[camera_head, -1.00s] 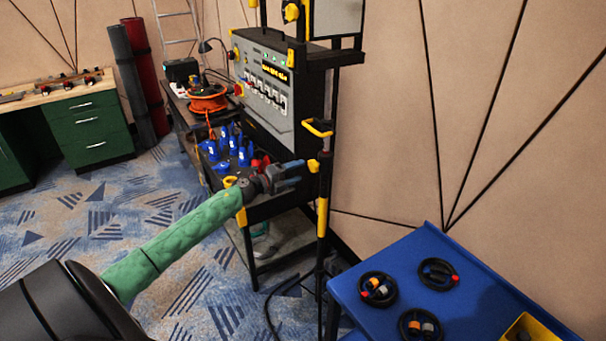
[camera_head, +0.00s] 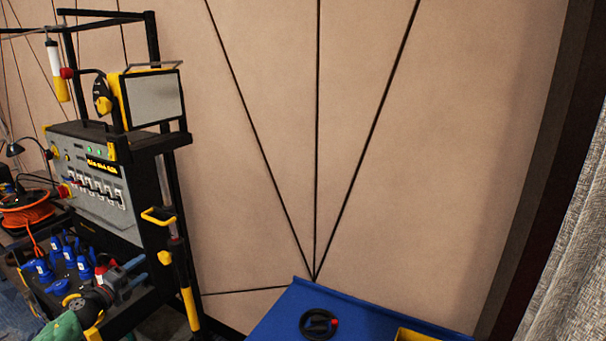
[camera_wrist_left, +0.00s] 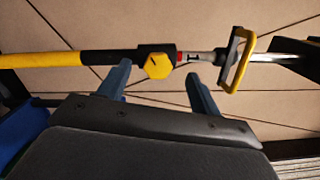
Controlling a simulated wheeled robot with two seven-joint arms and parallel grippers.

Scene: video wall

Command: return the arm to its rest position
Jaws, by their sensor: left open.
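My left gripper (camera_head: 140,270) is at the lower left in the head view, with part of my green-sleeved arm below it. It appears in front of the control cart's shelf of blue plugs, left of the cart's upright pole (camera_head: 188,300). In the left wrist view my left gripper (camera_wrist_left: 160,82) has two blue-grey fingers spread apart. Nothing is clearly held between them. The pole, with a yellow sleeve and a yellow knob (camera_wrist_left: 159,65), crosses beyond the fingertips. I cannot tell the exact gap to it. My right gripper is not in view.
The control cart (camera_head: 105,190) stands left, with a yellow handle (camera_head: 158,215) jutting from its pole. Blue plugs (camera_head: 75,250) and an orange cable reel (camera_head: 25,215) are there too. A blue table (camera_head: 275,325) with a black ring-shaped item (camera_head: 318,323) is at bottom centre.

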